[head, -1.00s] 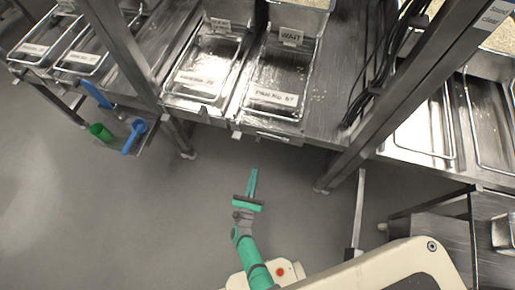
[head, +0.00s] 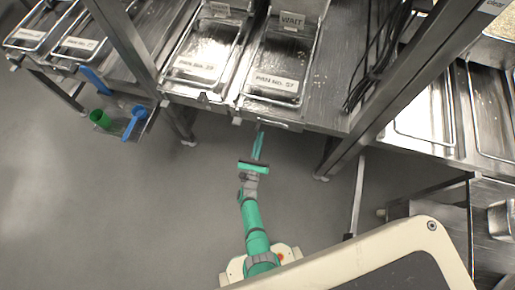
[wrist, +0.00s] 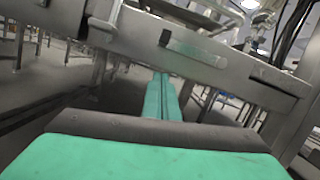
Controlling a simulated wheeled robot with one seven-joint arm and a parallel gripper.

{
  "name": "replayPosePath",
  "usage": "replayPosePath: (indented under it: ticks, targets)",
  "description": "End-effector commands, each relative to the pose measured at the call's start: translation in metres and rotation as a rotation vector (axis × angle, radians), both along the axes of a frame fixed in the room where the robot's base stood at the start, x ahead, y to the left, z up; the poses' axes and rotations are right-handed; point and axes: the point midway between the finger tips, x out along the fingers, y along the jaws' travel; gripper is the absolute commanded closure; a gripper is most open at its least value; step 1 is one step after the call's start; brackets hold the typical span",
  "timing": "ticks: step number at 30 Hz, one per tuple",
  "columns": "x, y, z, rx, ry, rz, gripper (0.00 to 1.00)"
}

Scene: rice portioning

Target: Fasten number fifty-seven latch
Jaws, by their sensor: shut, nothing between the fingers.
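Pan No. 57 (head: 272,84) is a shallow metal tray with a white label, lying on the steel bench under a WAIT sign (head: 291,20). My green gripper (head: 259,135) is shut and empty, low in front of this pan, with its tips close to the bench's front edge. In the wrist view my gripper's fingers (wrist: 161,80) lie together and point at a steel front panel (wrist: 225,68). The panel carries a pale greenish plate (wrist: 197,50) and a small dark tab (wrist: 165,38). I cannot tell which part is the latch, or whether the tips touch the panel.
The neighbouring pan (head: 195,66) lies to the left. Steel posts (head: 124,50) stand left and right of the two pans. Black cables (head: 376,62) hang at the right. A small shelf (head: 128,121) with blue and green tools is at the left. The floor in front is clear.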

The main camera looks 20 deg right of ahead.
Motion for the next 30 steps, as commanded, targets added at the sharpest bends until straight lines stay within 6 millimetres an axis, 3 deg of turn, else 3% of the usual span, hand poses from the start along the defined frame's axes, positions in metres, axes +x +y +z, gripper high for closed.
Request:
replayPosePath:
  ticks: [12, 30]
  targets:
    - [0.002, 0.006, 0.035, 0.000, -0.001, -0.001, 1.00]
    - [0.003, 0.007, 0.040, 0.008, -0.006, -0.002, 1.00]
